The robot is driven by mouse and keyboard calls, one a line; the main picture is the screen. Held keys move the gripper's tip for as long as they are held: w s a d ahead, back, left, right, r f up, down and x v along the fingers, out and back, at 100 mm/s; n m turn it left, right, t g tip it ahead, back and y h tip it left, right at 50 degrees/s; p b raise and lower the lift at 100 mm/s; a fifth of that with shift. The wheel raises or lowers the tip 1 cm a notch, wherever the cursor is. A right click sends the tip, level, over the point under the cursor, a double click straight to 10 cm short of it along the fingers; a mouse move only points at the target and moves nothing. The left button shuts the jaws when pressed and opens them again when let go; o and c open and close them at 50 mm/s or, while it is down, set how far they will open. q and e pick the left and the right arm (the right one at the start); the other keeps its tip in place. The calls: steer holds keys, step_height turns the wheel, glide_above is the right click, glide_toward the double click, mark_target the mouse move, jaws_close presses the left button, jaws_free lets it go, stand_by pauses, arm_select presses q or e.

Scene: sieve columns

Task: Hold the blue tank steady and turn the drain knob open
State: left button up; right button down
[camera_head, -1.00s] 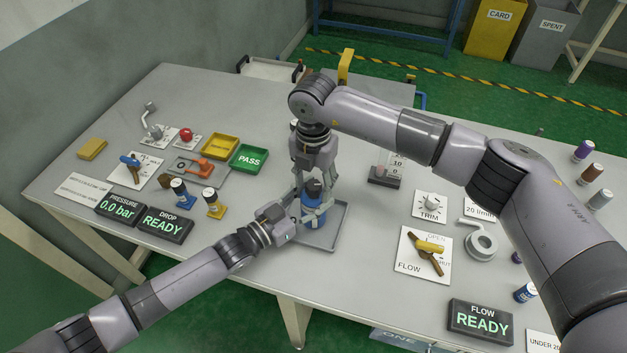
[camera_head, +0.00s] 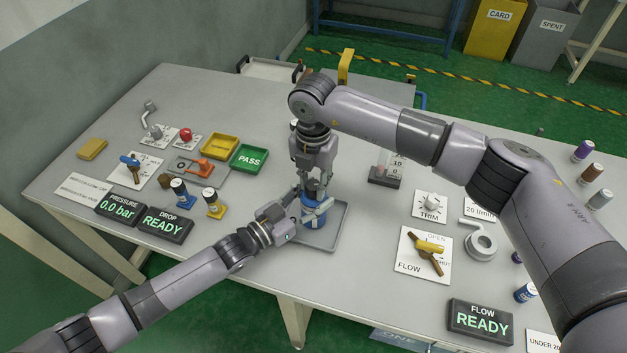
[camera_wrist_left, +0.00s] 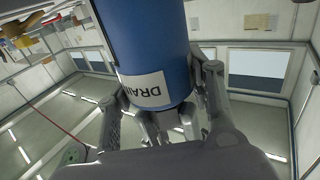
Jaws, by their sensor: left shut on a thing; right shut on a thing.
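The blue tank (camera_head: 311,222) stands upright on a grey tray (camera_head: 331,240) near the front edge of the table. My left gripper (camera_head: 306,211) comes from the left and is shut around the tank's body. In the left wrist view the blue tank (camera_wrist_left: 155,45), with a white DRAIN label (camera_wrist_left: 147,90), sits between my left fingers. My right gripper (camera_head: 316,197) points down from above and is shut at the top of the tank, on the drain knob. The knob itself is hidden by the fingers.
Bare tabletop lies between the tank and the FLOW valve.

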steer(key=n, duration=0.7)
steer(key=shift+n, duration=0.4)
steer(key=n, duration=0.4)
steer(key=shift+n, duration=1.9)
steer(key=c, duration=1.3)
jaws_free()
